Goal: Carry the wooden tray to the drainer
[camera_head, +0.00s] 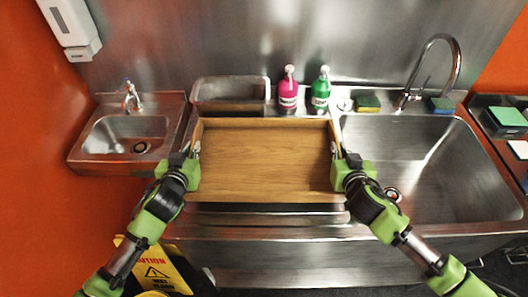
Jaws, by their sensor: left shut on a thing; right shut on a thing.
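The wooden tray (265,160) is in the middle of the head view, empty and looking level. My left gripper (195,150) is shut on its left wall. My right gripper (335,152) is shut on its right wall. The tray is in front of the steel counter section left of the big sink. It hides most of that section, so I cannot make out the drainer's surface or whether the tray touches it. A steel edge (265,219) shows below the tray's near side.
The big sink basin (440,160) with a tall faucet (440,65) is to the right. A small hand sink (128,140) is to the left. A steel container (231,92), pink bottle (289,88), green bottle (321,90) and sponges (367,102) stand behind the tray. A yellow caution sign (155,268) is below.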

